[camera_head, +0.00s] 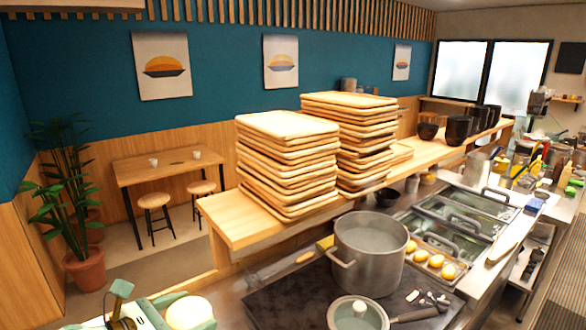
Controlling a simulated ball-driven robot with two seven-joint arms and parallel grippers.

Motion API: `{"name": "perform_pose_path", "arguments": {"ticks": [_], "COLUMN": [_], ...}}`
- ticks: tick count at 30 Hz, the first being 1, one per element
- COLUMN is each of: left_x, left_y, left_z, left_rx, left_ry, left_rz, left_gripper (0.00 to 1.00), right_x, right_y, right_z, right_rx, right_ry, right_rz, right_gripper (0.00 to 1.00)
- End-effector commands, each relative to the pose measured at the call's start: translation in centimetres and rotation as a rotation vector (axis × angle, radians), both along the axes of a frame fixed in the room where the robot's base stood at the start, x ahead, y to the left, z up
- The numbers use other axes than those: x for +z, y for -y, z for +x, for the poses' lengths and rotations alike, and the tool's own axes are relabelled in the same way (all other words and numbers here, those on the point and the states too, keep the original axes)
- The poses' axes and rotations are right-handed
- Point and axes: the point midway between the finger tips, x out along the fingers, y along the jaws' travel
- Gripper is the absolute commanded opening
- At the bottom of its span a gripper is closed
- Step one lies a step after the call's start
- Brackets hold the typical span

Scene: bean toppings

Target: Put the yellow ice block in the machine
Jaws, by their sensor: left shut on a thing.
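My left gripper (186,309) is at the bottom left edge, in teal and white, partly cut off by the frame. It is shut on a pale yellow-white rounded block, which looks like the yellow ice block (190,314). The block's lower part is out of view. A tall grey appliance (536,101) stands far off at the upper right, on the back counter. It may be the machine, but it is too small to tell. It is far from my left gripper. My right gripper is not in view.
A large steel pot (370,253) and a lidded pan (358,314) stand on the dark stove top. Yellow buns (436,261) lie beside sunken basins (455,211). A potted plant (84,268) stands at left.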

Motion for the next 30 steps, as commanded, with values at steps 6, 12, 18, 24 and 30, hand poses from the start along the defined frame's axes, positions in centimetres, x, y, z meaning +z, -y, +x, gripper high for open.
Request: {"name": "perform_pose_path", "arguments": {"ticks": [6, 12, 18, 24, 30], "left_x": [-2.6, -5.1, -6.2, -6.1, -6.1], "left_y": [-0.1, -0.6, -1.0, -1.0, -0.9], "left_z": [-5.0, -6.9, -7.1, -7.1, -7.1], "left_rx": [-0.175, -0.234, -0.239, -0.238, -0.235], "left_ry": [-0.006, -0.005, -0.001, 0.002, 0.002], "left_rz": [0.004, -0.003, 0.0, 0.001, -0.007], "left_gripper": [0.34, 0.34, 0.34, 0.34, 0.34], "right_x": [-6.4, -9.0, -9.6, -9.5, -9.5], "right_y": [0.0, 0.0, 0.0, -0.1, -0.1], "right_z": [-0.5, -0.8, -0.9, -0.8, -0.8], "right_rx": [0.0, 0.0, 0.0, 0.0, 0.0], "right_ry": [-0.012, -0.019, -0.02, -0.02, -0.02], "right_rz": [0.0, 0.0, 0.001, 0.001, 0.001], "right_gripper": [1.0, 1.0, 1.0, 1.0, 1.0]}}
